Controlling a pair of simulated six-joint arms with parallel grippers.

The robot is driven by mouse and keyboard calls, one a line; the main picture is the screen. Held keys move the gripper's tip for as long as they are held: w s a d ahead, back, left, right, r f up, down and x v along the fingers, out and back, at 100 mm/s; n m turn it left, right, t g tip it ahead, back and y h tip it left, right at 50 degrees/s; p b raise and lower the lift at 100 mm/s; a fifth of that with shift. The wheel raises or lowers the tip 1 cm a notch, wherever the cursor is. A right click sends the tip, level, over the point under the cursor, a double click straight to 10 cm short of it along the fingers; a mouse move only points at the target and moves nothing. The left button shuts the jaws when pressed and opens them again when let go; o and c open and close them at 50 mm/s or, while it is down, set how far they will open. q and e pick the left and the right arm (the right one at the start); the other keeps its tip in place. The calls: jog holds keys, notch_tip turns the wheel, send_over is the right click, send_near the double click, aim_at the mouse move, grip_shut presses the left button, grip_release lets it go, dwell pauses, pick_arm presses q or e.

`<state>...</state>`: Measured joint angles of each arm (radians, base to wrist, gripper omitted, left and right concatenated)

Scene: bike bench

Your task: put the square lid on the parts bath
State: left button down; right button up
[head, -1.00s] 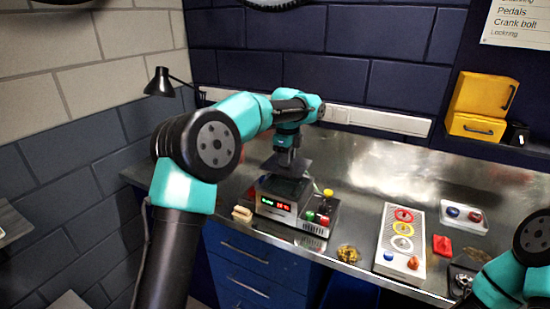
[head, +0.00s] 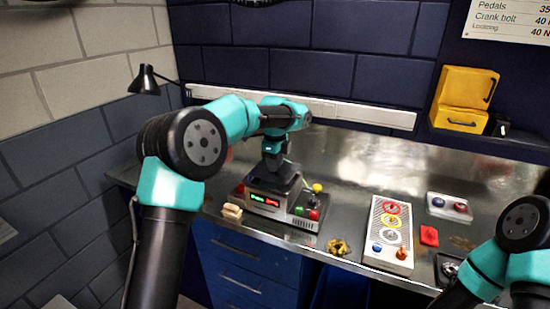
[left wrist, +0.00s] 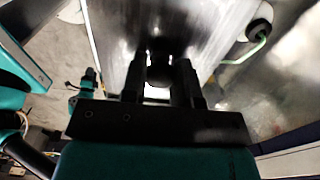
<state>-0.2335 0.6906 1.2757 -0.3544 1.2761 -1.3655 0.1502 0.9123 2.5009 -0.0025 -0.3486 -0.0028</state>
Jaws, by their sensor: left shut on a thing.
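The parts bath (head: 265,200) is a grey box with a lit display on its front, standing on the bench left of centre. The square lid (head: 290,186) is a dark plate over the bath's top, and it hides the opening. I cannot tell whether it rests fully on the rim. My left gripper (head: 276,164) points down above the bath and is shut on the lid's knob. In the left wrist view the lid (left wrist: 118,30) spreads out as a grey plate beyond the fingers (left wrist: 163,85), with the dark knob between them. My right gripper is not in view; only my right arm shows.
A block with coloured knobs (head: 309,211) adjoins the bath's right side. A beige piece (head: 232,212) lies to its left. A brass part (head: 339,247), a tray with rings (head: 376,235) and a red block (head: 429,236) lie to the right. The bench behind is clear.

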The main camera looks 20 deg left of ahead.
pick_arm(q)
jog(key=shift+f, duration=1.1)
jog(key=shift+f, duration=0.6)
dwell(0.9)
jog(key=c, duration=0.8)
grip_release()
jog(key=shift+r, duration=0.1)
notch_tip(320, 180, up, 17)
jog(key=shift+a, duration=0.1)
